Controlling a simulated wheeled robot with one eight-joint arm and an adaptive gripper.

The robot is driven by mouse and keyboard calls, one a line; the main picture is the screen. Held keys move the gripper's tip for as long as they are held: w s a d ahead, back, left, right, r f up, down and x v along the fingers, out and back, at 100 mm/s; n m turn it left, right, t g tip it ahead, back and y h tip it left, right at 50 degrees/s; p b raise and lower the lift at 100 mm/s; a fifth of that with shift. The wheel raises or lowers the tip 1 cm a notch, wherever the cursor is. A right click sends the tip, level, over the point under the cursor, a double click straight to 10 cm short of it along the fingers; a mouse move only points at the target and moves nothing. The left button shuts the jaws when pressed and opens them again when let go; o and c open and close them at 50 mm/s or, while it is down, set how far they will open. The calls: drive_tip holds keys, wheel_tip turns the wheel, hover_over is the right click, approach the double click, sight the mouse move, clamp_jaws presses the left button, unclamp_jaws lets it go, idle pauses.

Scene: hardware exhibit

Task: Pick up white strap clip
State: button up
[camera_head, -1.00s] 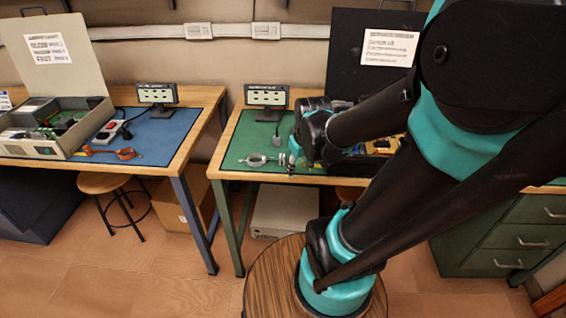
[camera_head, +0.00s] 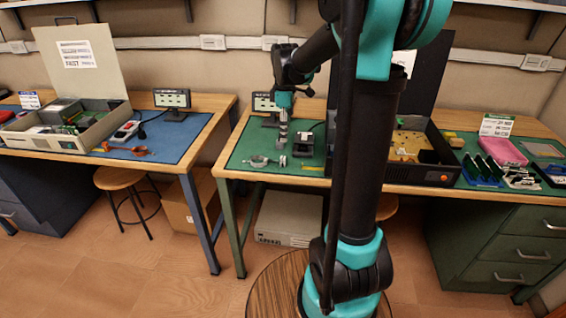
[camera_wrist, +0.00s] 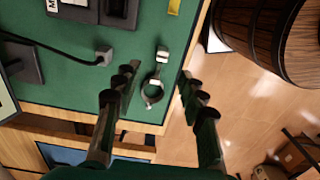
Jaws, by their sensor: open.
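The white strap clip (camera_head: 260,161), a pale ring with a short tail, lies on the green mat near the front edge of the right-hand bench. My gripper (camera_head: 283,143) points down above the mat, just right of the ring in the head view. In the wrist view my gripper (camera_wrist: 158,75) is open, its fingers apart on either side of the clip in the picture. Nothing is held. The exact height above the clip cannot be told.
A small black device (camera_head: 303,144) stands right of the clip, and a display on a stand (camera_head: 266,103) is behind it. An open dark case (camera_head: 432,155) is farther right, partly behind my arm. A cable plug (camera_wrist: 103,56) lies left of the clip in the wrist view.

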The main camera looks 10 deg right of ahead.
hover_over(284, 158)
drive_tip(key=f, duration=0.3)
drive_tip(key=w+f, duration=0.1)
drive_tip(key=f, duration=0.1)
drive_tip(key=shift+d+f, duration=0.2)
drive_tip(key=shift+f, duration=0.1)
drive_tip(key=shift+s+a+f, duration=0.1)
drive_tip(key=shift+s+f, duration=0.1)
drive_tip(key=shift+f, duration=1.3)
drive_tip(key=shift+s+a+f, duration=0.1)
drive_tip(key=shift+s+f, duration=0.05)
drive_tip(key=shift+f, duration=1.3)
drive_tip(key=c, duration=0.9)
